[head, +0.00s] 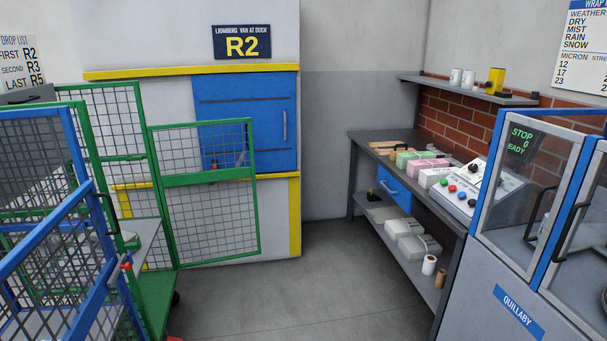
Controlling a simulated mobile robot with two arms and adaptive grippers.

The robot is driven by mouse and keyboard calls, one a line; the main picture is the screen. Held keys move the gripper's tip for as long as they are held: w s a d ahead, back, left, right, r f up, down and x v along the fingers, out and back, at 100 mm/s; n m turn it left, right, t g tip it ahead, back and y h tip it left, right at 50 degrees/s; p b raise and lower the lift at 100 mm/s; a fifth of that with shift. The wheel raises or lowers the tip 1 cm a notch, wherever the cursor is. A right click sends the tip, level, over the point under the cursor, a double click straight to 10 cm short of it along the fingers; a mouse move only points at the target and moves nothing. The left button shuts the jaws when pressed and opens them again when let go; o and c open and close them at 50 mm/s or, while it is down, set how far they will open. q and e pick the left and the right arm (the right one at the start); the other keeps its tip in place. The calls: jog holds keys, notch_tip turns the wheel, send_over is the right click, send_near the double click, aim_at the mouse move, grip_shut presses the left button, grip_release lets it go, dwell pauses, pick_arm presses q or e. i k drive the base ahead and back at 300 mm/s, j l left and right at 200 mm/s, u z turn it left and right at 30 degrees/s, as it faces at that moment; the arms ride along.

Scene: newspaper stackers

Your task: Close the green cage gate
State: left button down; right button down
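The green cage gate (208,180) is a green-framed panel of wire mesh. It stands swung out to the right of the green cage (107,122), in front of the blue dock door. Its left edge meets the cage's right post. The cage stands at the left, and its lower part is partly hidden by a blue mesh cage (83,215) in front. A shelf and a green base plate show inside or beside the green cage. Neither of my grippers is in view.
A blue dock door (280,125) with a yellow frame is behind the gate, under an R2 sign (242,43). A workbench (358,142) with parcels and a control box (476,190) stands right. A glazed machine (520,265) fills the right front. Grey floor (285,285) between is clear.

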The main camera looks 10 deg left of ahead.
aim_at(243, 172)
jog(key=i+u, duration=0.25)
jog(key=i, duration=1.55)
jog(key=i+l+u, duration=0.2)
jog(key=i+u, duration=0.15)
jog(key=i, duration=0.25)
jog(key=i+l+u, duration=0.4)
jog(key=i, duration=0.15)
jog(key=i+l+u, duration=0.35)
jog(key=i+l, duration=0.2)
